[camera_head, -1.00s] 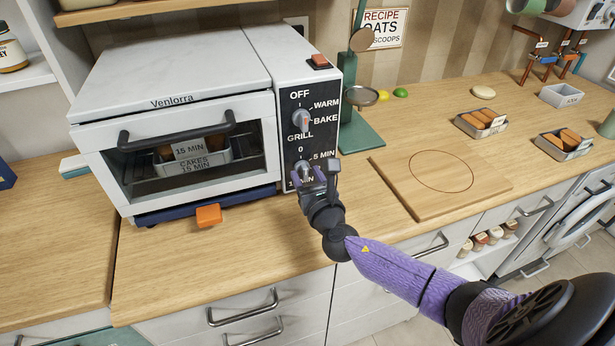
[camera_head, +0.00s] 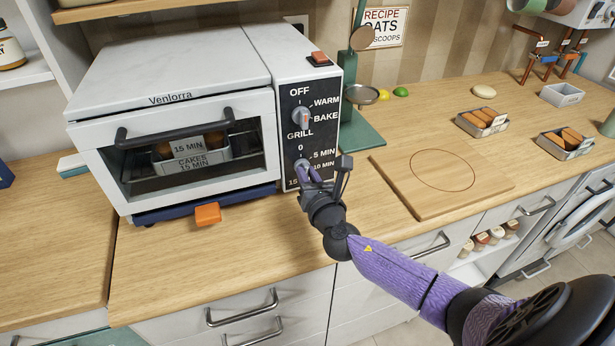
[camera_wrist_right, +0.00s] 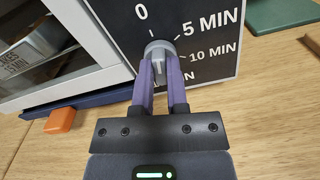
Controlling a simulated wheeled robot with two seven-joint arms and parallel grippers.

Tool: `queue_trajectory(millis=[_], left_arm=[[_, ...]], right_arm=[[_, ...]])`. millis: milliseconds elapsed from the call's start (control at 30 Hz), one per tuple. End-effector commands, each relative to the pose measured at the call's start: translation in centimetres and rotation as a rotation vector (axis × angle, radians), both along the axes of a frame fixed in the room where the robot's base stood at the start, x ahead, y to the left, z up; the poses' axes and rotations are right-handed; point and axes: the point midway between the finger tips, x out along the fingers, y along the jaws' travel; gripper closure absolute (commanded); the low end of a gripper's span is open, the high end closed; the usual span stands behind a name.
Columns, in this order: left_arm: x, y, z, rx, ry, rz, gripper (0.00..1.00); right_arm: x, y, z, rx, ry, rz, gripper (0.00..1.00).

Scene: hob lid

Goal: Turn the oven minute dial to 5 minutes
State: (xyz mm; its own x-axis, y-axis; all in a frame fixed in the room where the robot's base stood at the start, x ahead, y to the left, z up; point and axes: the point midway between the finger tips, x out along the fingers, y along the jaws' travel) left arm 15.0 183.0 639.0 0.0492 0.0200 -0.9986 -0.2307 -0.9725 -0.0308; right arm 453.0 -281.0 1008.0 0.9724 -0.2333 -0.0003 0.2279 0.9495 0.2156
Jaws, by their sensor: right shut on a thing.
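The white oven (camera_head: 185,85) stands at the left with a black control panel at its right side. Its grey minute dial (camera_wrist_right: 158,48) sits low on this panel, with 0, 5 MIN and 10 MIN printed around it. My right gripper (camera_wrist_right: 160,70) is shut on the dial, one purple finger on each side. In the head view the right gripper (camera_head: 308,172) covers most of the dial. The 15 MIN mark is partly hidden. I cannot tell exactly where the dial points. My left gripper is not in view.
Above is the OFF/WARM/BAKE/GRILL knob (camera_head: 302,118), and on top an orange-red switch (camera_head: 320,58). An orange block (camera_head: 208,214) sits at the oven's front. A green stand (camera_head: 362,138) and a wooden board (camera_head: 412,196) are to the right. The counter in front is clear.

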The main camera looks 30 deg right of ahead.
Motion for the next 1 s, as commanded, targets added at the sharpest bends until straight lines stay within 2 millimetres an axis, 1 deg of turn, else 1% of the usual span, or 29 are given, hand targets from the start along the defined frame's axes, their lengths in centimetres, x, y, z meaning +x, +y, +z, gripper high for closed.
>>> queue_trajectory(millis=[33,200,600,800,1000], left_arm=[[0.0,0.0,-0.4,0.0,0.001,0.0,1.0],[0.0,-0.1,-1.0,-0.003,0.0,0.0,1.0],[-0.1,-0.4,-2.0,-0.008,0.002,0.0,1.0],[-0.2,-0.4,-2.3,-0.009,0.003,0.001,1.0],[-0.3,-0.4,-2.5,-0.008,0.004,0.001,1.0]], right_arm=[[0.0,0.0,-0.2,0.04,-0.009,-0.001,1.0],[0.0,-0.1,-0.3,0.199,-0.046,-0.001,1.0],[-0.1,-0.2,-0.3,0.545,-0.13,-0.002,1.0],[-0.1,-0.2,-0.2,0.672,-0.161,-0.001,1.0],[-0.1,-0.2,-0.2,0.755,-0.181,0.0,1.0]])
